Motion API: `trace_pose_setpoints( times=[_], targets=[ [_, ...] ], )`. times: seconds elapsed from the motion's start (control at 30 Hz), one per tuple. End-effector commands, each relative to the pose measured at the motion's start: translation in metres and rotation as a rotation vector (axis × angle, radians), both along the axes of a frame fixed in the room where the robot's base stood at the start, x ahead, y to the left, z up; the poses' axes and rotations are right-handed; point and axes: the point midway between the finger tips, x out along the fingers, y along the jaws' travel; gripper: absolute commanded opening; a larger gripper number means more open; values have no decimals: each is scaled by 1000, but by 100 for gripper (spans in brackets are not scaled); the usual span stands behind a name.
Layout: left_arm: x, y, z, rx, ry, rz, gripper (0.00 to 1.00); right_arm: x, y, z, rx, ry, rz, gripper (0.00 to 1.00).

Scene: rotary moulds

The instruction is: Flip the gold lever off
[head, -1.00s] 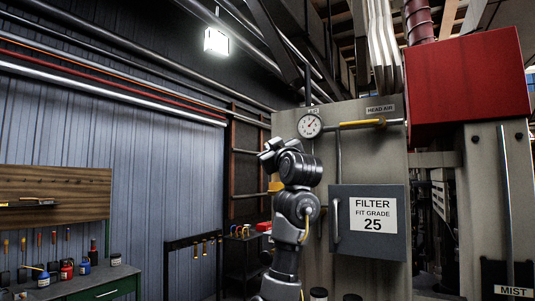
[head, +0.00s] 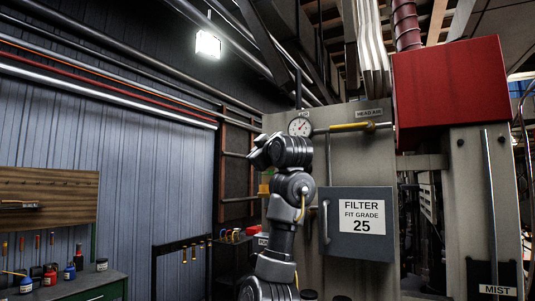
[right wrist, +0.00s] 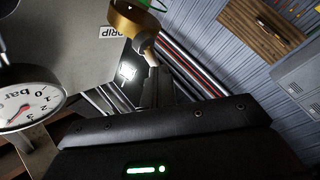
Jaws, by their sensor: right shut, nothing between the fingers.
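A yellow-gold lever (head: 350,127) lies along the pipe under the HEAD AIR label on the grey cabinet, in the head view. A gold, ring-shaped part (right wrist: 133,18) is beyond the fingers in the right wrist view, near a DRIP label; I cannot tell whether it belongs to a lever. My right arm rises in front of the cabinet, left of the yellow-gold lever and apart from it in the picture. My right gripper (right wrist: 152,68) is shut and empty, its tips just below the gold part; contact is unclear. Its fingers are not clear in the head view. My left gripper is out of view.
A round gauge (head: 300,126) sits above my arm; it also shows in the right wrist view (right wrist: 28,97). A FILTER box (head: 358,222) juts from the cabinet. A red housing (head: 447,85) overhangs at right. A workbench (head: 85,287) stands at lower left.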

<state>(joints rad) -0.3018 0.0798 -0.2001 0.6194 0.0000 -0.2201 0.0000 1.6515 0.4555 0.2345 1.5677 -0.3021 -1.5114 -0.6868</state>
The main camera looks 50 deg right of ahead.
Motion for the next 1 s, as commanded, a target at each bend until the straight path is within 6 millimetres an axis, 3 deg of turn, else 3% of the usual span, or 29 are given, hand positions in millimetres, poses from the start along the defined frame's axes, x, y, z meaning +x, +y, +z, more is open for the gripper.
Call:
trace_pose_setpoints(
  times=[0.73,0.87,1.0],
  targets=[
    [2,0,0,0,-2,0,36,0,1,1,1,0,0,0],
    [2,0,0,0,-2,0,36,-3,11,6,-1,-2,3,0],
    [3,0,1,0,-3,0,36,-9,35,18,-3,-4,11,0]
  ],
)
